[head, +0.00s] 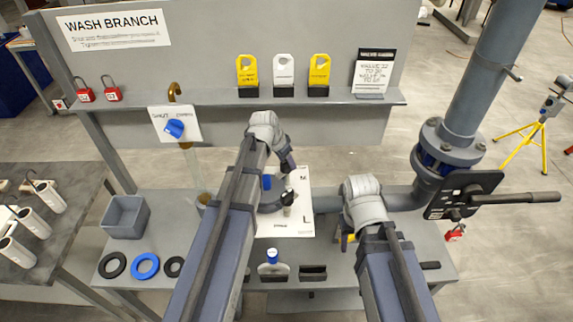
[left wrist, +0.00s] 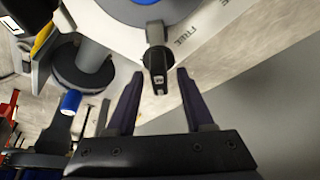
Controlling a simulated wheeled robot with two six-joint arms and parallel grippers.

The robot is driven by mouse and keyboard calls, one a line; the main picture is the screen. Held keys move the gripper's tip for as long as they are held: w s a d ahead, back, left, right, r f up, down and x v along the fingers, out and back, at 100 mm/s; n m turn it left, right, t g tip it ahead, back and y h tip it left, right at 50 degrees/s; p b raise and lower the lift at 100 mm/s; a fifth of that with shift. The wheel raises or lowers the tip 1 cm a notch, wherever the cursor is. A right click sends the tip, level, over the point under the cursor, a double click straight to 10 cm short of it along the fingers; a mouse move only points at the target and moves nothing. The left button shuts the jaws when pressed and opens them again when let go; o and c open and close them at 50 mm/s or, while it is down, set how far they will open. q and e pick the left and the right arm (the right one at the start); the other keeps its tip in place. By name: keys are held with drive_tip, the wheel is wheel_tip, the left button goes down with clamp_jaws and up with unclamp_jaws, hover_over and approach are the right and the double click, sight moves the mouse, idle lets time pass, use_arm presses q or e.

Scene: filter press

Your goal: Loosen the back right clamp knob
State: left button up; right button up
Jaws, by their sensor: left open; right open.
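In the left wrist view, a dark knob (left wrist: 157,68) with a small light mark hangs below a round grey-and-blue part (left wrist: 150,8) on a white plate. I cannot tell for sure which clamp knob it is. My left gripper (left wrist: 159,78) is open, with one finger on each side of the knob's lower end; I cannot tell whether they touch it. In the head view my left gripper (head: 288,162) is above the back of the white plate (head: 299,225), and my left arm hides part of the press. My right gripper (head: 346,238) is low over the bench, largely hidden by its wrist.
A large grey pipe with a flange (head: 447,142) and a black lever (head: 515,198) stand at the right. A shelf (head: 210,97) with tags runs behind. A grey bin (head: 124,217) and rings (head: 146,265) lie left. A blue-capped bottle (head: 272,257) stands in front.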

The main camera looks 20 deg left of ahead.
use_arm(q)
clamp_jaws()
idle(0.3)
idle(0.3)
